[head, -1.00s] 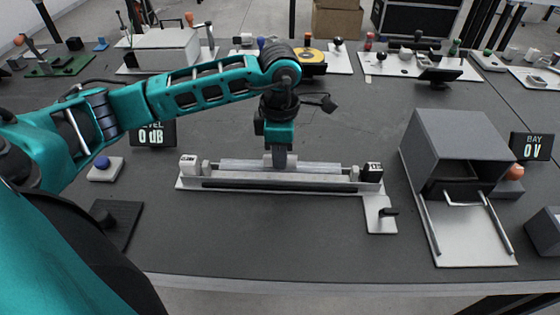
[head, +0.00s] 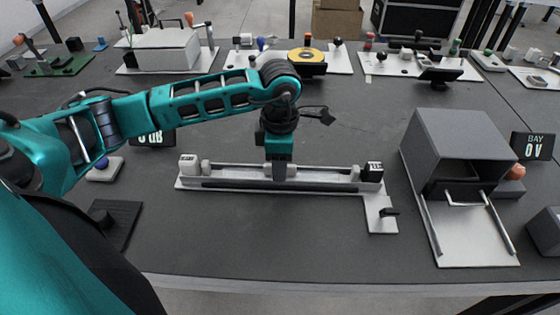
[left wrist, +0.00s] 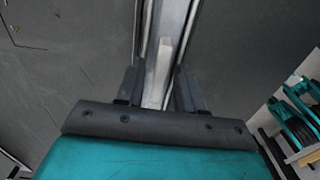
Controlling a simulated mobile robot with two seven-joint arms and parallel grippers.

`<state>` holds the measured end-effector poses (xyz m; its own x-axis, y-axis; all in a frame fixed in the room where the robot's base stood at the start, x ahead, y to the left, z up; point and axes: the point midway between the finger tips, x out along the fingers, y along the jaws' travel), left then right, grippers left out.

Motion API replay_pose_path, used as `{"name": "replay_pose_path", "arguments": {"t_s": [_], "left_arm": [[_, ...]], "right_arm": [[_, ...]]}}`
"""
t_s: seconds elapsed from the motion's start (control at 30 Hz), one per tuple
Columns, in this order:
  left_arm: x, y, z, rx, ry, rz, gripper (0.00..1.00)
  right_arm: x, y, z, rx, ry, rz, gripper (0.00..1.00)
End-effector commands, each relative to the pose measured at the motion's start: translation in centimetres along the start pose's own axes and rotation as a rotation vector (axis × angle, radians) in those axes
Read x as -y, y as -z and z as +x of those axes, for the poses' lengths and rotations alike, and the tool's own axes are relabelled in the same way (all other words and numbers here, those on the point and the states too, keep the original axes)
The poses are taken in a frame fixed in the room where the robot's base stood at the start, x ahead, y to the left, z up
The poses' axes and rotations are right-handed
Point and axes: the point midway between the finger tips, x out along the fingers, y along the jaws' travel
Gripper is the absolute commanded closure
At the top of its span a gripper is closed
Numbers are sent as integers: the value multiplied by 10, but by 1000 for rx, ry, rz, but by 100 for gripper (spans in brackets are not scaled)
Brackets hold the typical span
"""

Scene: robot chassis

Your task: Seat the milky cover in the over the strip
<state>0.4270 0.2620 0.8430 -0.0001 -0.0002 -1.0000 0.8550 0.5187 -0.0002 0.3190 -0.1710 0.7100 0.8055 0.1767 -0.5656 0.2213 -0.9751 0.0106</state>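The milky cover (head: 325,174) is a long pale bar lying lengthwise over the channel of the strip holder (head: 240,186), between its two end blocks. My left gripper (head: 279,174) points straight down at the middle of the cover. The strip beneath is hidden. I cannot tell whether the cover touches bottom all along. My right gripper is not in view.
A grey bay box (head: 455,140) with an open tray stands to the right. A black pad (head: 118,222) lies front left. The table front is clear.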

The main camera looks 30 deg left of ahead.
Motion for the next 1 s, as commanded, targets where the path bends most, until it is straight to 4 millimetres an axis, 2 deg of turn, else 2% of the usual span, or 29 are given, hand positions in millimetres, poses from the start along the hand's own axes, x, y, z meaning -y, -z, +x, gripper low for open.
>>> {"name": "replay_pose_path", "arguments": {"t_s": [0.17, 0.23, 0.5, 0.7, 0.83, 1.0], "left_arm": [[0, 0, -7, 1, -2, 0, 63], [-1, 0, -17, 1, -3, -1, 63], [-1, -1, -76, 3, -5, 0, 63], [-1, 0, -110, 2, -3, 0, 63], [0, 0, -120, 1, -1, 0, 63], [0, 0, -124, -1, 0, 0, 63]], "right_arm": [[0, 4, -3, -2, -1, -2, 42], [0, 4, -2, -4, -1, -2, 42], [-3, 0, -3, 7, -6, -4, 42], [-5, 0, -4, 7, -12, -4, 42], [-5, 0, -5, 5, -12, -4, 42], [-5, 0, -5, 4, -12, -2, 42]]}}
